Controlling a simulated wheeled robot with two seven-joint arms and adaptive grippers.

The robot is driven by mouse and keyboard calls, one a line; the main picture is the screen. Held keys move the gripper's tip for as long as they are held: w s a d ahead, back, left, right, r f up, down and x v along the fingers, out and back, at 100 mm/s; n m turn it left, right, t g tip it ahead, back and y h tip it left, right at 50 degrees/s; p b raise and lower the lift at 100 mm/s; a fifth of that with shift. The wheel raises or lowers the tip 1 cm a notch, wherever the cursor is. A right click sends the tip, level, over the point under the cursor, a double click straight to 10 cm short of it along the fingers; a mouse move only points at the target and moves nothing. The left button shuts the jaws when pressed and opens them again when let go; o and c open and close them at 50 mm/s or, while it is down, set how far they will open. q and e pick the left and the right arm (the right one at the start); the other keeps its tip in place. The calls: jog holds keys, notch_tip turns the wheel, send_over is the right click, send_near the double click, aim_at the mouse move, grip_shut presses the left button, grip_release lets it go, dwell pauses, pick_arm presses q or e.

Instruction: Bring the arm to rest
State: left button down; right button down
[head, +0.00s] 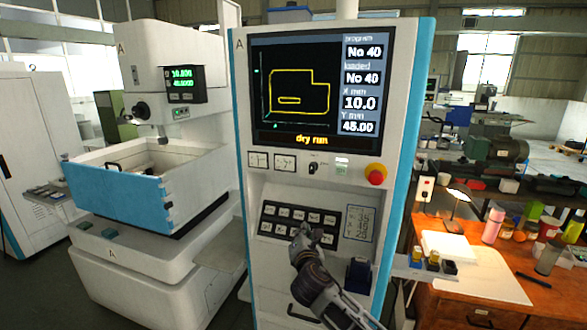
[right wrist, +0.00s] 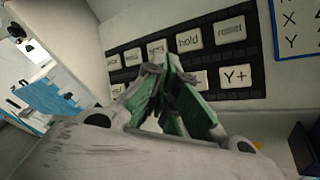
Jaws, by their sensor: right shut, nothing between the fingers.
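My right arm comes up from the bottom of the head view. My right gripper (head: 303,236) is shut and empty in front of the lower keys of the black keypad (head: 271,227) on the machine console. In the right wrist view, the green-padded fingers of this gripper (right wrist: 166,72) are together and overlap the keypad (right wrist: 252,56), below the "hold" key (right wrist: 189,40) and left of the "Y+" key (right wrist: 236,77). I cannot tell whether the fingertips touch a key. My left gripper is not in view.
The console screen (head: 300,92) reads "dry run" above a red emergency button (head: 376,173). A small dark blue holder (head: 358,274) sits right of my gripper. The erosion machine's blue-fronted tank (head: 120,197) stands left, a cluttered wooden bench (head: 470,298) right.

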jog(key=s+d+f+m+g+h, duration=0.1)
jog(key=s+d+f+m+g, duration=0.2)
jog(key=s+d+f+m, duration=0.35)
jog(key=s+d+f+m+g, duration=0.4)
jog(key=s+f+m, duration=0.4)
jog(key=s+f, duration=0.15)
jog(key=s+d+f+m+g, duration=0.2)
jog(key=s+d+m, duration=0.15)
jog(key=s, duration=0.45)
jog(key=s+d+f+m+g, duration=0.2)
jog(key=s+m, duration=0.2)
jog(key=s, duration=0.4)
jog(key=s+d+f+m+g, duration=0.2)
jog(key=s+d+f+m, duration=0.15)
jog(key=s, duration=0.35)
notch_tip(320, 180, down, 33)
jog(key=s+g, duration=0.2)
jog(key=s, duration=0.1)
jog(key=s+d+f+b, duration=0.1)
jog(key=s+d+f, duration=0.1)
jog(key=s+f, duration=0.8)
jog(key=s+d+f, duration=0.2)
jog(key=s+f, duration=0.8)
jog(key=s, duration=0.2)
jog(key=shift+f+g+b, duration=0.35)
jog(key=shift+f+g, duration=0.05)
